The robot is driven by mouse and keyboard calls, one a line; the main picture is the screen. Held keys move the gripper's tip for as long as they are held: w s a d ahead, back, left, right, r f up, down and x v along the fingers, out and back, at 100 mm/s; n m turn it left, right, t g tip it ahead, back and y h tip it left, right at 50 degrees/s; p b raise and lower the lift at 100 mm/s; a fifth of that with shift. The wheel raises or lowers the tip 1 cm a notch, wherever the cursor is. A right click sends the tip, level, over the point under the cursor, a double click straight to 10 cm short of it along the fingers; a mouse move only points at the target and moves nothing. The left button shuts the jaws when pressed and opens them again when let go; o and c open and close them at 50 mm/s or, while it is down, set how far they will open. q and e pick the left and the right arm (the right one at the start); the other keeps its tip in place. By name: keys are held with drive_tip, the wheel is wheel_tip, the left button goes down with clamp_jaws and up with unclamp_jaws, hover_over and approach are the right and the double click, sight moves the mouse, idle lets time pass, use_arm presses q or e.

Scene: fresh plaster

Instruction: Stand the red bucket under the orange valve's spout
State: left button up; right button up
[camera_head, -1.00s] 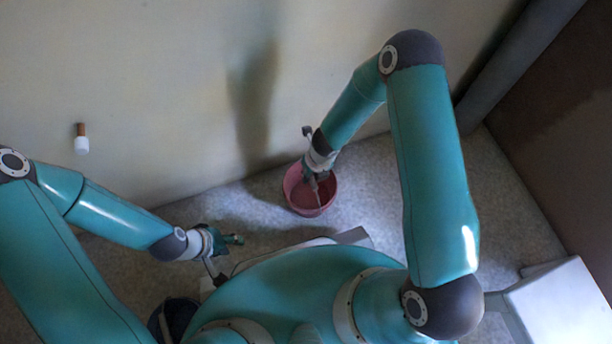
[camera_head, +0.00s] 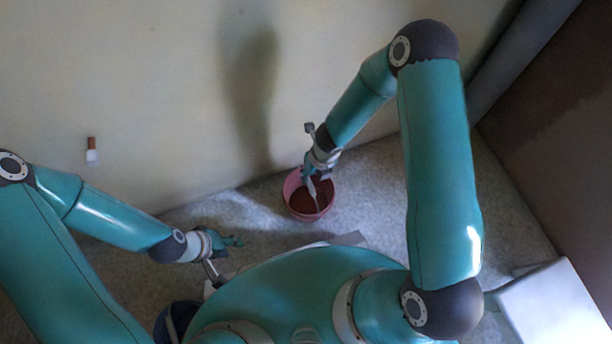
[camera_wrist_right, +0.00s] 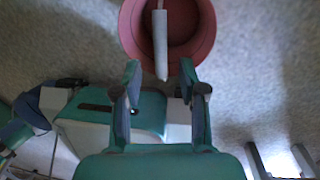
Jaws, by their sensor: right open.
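The red bucket (camera_head: 291,205) stands upright on the floor near the wall, its open top facing up. My right gripper (camera_head: 311,178) is over its far side in the head view. In the right wrist view my right gripper (camera_wrist_right: 159,78) is open and empty, its fingertips just short of the bucket's rim (camera_wrist_right: 208,25). A pale grey bar (camera_wrist_right: 160,45) crosses the bucket's opening; I cannot tell whether it is the handle. A small brown-and-white fitting (camera_head: 92,151) is on the wall at left; I cannot tell whether it is the valve. My left gripper (camera_head: 234,241) is low at left, away from the bucket.
A dark blue round container (camera_head: 172,322) stands by my base at lower left, partly hidden. A white box (camera_head: 555,305) is at lower right. A grey pipe (camera_head: 515,65) runs along the corner beside a brown wall (camera_head: 550,140). Floor left of the bucket is clear.

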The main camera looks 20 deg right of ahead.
wheel_tip(320, 180, up, 4)
drive_tip(key=r+p, duration=0.1)
drive_tip(key=p, duration=0.1)
use_arm(q)
wheel_tip(320, 180, up, 3)
drive_tip(key=shift+r, duration=0.1)
use_arm(e)
drive_tip(key=s+a+n+y, duration=0.1)
drive_tip(key=s+n, duration=0.5)
drive_tip(key=n, duration=1)
drive_tip(key=s+a+n+y, duration=0.1)
drive_tip(key=s+n, duration=0.6)
drive_tip(key=n, duration=1)
drive_tip(key=shift+a, duration=0.35)
